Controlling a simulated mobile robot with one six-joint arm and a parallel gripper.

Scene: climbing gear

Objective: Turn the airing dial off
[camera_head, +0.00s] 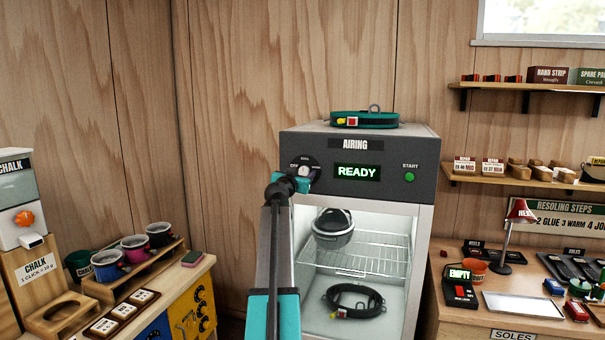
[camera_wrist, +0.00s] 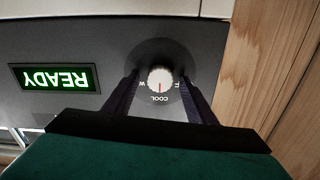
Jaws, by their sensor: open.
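The airing dial (camera_wrist: 160,78) is a small pale knob on a dark round plate, shown upside down in the wrist view. Its red mark points toward the COOL label. The OFF label at the right is partly covered by a finger, and a W shows at the left. My gripper (camera_wrist: 160,84) is open, with one finger on each side of the knob and a gap on both sides. In the head view my gripper (camera_head: 292,182) is at the dial plate (camera_head: 307,163) on the airing cabinet (camera_head: 415,155) and hides much of it.
The cabinet's green READY display (camera_head: 357,172) and green START button (camera_head: 409,177) are right of the dial. A teal harness (camera_head: 365,120) lies on top. A wire shelf (camera_head: 365,255) with gear is inside. A chalk station (camera_head: 35,265) stands left, a resoling bench (camera_head: 480,322) right.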

